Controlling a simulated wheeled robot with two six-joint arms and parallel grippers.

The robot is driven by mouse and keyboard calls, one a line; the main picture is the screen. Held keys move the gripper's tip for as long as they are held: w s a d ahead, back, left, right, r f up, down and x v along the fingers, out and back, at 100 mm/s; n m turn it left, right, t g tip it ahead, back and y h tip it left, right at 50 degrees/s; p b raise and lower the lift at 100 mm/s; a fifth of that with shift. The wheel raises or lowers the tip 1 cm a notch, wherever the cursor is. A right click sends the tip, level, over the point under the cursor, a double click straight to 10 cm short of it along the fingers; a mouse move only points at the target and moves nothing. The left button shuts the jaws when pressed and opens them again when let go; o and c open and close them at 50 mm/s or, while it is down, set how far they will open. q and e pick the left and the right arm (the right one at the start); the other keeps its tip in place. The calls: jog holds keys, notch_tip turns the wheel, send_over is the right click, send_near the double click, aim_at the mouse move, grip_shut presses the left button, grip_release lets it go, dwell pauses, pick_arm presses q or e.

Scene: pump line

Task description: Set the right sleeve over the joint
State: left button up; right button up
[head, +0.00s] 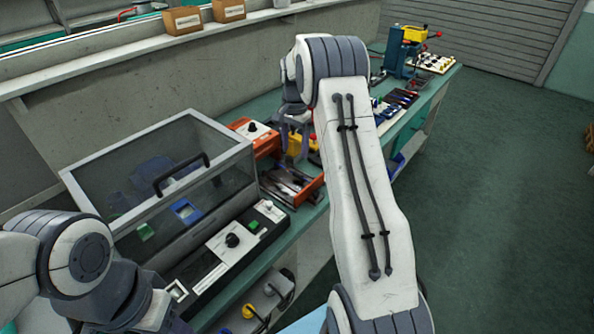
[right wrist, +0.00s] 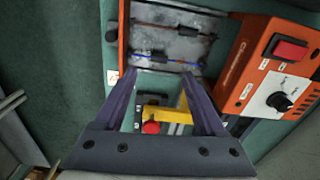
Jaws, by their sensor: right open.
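My right gripper (head: 294,148) is open above the bench; its two fingers also show in the right wrist view (right wrist: 159,76), with nothing held between them. Past the fingertips lies an orange-edged tray (right wrist: 124,40) with a worn grey plate. Two thin wires lie across it: a brown-red wire (right wrist: 150,24) and a blue wire (right wrist: 150,60). Small dark sleeve-like pieces sit on them, one on the blue wire (right wrist: 187,58) and one on the brown-red wire (right wrist: 190,31). I cannot tell whether either covers a joint. My left gripper is not visible.
An orange box (right wrist: 270,70) with a red switch and black knob stands beside the tray. A yellow object with a red button (right wrist: 151,127) shows between the fingers.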

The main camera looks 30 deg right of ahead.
aim_at(298, 174)
jog(key=shift+m, duration=0.4)
jog(key=f, duration=0.3)
jog(key=d+f+p, duration=0.1)
jog(key=f, duration=0.6)
jog(key=shift+w+d+f, duration=0.2)
jog(key=shift+w+f, duration=0.1)
jog(key=shift+f, duration=0.1)
grip_shut()
dwell(0.6)
